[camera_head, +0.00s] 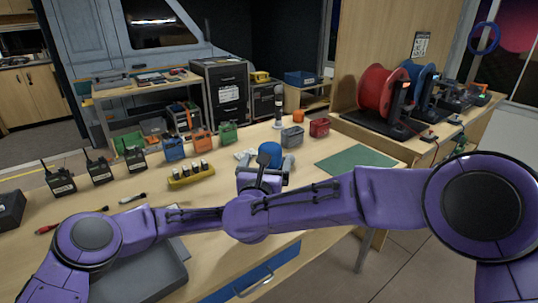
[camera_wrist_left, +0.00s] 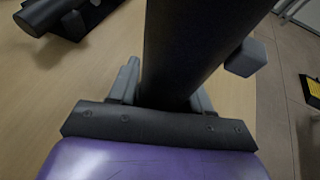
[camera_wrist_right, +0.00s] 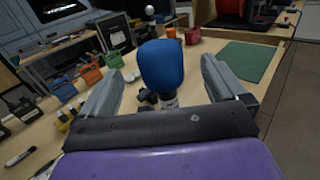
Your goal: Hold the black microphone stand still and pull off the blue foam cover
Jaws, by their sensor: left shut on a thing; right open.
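The blue foam cover (camera_head: 270,153) sits upright above the workbench. It also shows in the right wrist view (camera_wrist_right: 163,66), large and centred. My right gripper (camera_wrist_right: 165,78) is open, one finger on each side of the cover, with visible gaps. The black microphone stand (camera_wrist_left: 190,40) fills the middle of the left wrist view as a thick dark post. My left gripper (camera_wrist_left: 186,72) is shut on it. In the head view, my purple arms hide most of the stand and the left gripper's hold. Part of the microphone body shows below the cover in the right wrist view.
A yellow battery rack (camera_head: 191,177), small coloured bins (camera_head: 203,142) and black radios (camera_head: 97,168) stand to the left. A grey bin (camera_head: 292,137) and red bin (camera_head: 320,127) stand behind. A green mat (camera_head: 357,160) lies to the right; cable reels (camera_head: 383,92) stand beyond.

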